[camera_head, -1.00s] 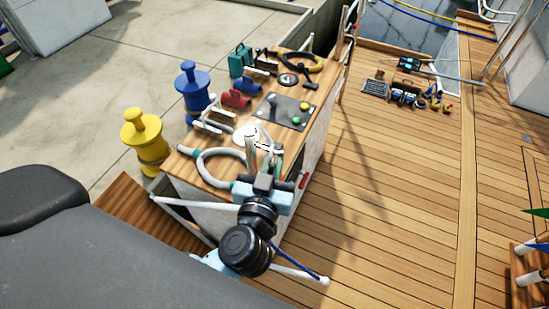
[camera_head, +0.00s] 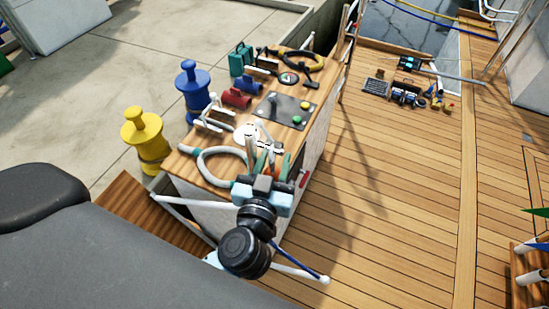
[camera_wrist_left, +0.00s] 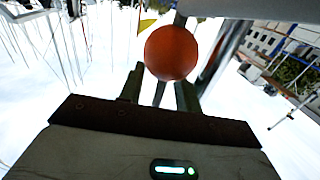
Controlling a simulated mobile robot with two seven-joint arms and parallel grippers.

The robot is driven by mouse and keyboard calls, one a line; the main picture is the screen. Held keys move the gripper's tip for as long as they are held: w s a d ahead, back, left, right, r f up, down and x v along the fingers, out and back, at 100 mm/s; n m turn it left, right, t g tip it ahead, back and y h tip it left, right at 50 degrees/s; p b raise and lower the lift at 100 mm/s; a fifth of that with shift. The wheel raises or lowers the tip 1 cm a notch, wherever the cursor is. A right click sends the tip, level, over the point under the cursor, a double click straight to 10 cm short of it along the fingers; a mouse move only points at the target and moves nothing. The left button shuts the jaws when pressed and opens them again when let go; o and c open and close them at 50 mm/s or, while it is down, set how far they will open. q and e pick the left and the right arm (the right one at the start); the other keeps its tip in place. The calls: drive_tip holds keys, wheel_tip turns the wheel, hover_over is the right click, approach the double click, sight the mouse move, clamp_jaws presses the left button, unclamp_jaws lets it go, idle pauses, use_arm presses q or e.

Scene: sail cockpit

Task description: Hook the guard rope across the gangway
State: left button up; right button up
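My left gripper (camera_head: 273,162) is at the near right end of the wooden-topped console. Its two greenish fingers stand apart. In the left wrist view an orange ball (camera_wrist_left: 172,52) shows at the fingertips, overlapping the right finger; I cannot tell whether it touches either finger. A bit of orange also shows between the fingers in the head view. A dark blue rope (camera_head: 298,261) runs from behind my wrist down to the end of a white rail (camera_head: 318,280). I cannot tell which rope is the guard rope, and no hook is clear. My right gripper is out of view.
The console (camera_head: 222,172) carries handles, binoculars and a button panel (camera_head: 285,110). A yellow bollard (camera_head: 146,140) and a blue bollard (camera_head: 192,88) stand on its left. Tools lie on the far deck. The wooden deck (camera_head: 400,190) to the right is mostly clear.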

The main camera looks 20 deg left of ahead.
use_arm(q)
drive_tip(key=s, duration=0.4)
drive_tip(key=s+d, duration=0.1)
drive_tip(key=s, duration=0.2)
drive_tip(key=shift+s, duration=0.1)
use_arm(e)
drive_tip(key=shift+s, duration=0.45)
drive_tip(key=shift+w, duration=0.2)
use_arm(q)
drive_tip(key=shift+s+d+f, duration=0.1)
